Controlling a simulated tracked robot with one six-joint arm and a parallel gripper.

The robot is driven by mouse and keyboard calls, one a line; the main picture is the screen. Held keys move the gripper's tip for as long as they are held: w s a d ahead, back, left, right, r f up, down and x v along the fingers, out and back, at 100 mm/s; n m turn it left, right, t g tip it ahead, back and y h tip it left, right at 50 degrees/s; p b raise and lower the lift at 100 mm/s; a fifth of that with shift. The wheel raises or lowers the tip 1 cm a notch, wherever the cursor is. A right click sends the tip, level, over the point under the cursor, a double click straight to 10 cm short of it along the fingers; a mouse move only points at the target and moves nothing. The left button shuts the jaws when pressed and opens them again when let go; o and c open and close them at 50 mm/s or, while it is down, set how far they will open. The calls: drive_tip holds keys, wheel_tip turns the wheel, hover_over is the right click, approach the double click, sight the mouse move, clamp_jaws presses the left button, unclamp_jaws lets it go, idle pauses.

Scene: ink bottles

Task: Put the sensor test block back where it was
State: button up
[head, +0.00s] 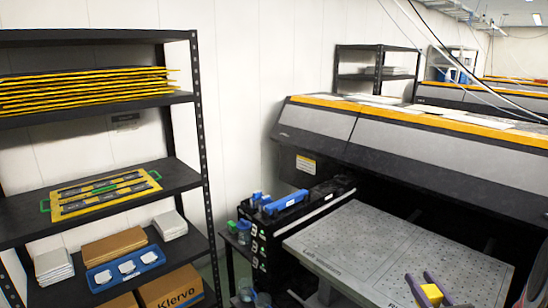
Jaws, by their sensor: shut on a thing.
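My gripper (425,283) is at the bottom right edge of the head view, in front of the printer's perforated metal bed (372,250). Its two purple-grey fingers are shut on a small yellow piece (433,292), which I take to be the sensor test block. Only part of the piece shows between the fingers, and the picture cuts off what lies below. I cannot tell its height above the bed or whether it touches it.
The large printer (400,140) overhangs the bed. A black unit with a blue part (286,202) stands left of the bed. The black shelf rack (183,178) at left holds yellow frames, boxes and a blue tray (125,268). The visible bed surface is clear.

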drive_tip(key=w+a+f+n+y, duration=0.1)
drive_tip(key=a+f+n+y, duration=0.1)
drive_tip(key=a+f, duration=0.3)
drive_tip(key=w+a+f+n+g+y, duration=0.1)
drive_tip(key=a+f+y, duration=0.3)
drive_tip(key=a, duration=0.9)
drive_tip(key=w+a+f+n+g+y, duration=0.1)
drive_tip(key=a+f+n+y, duration=0.1)
drive_tip(key=a+f, duration=0.4)
drive_tip(key=a, duration=0.3)
drive_tip(key=shift+w+a+f+n+y, duration=0.15)
drive_tip(key=shift+a+f+n+y, duration=0.1)
drive_tip(key=shift+f+n+y, duration=0.15)
drive_tip(key=shift+d, duration=0.2)
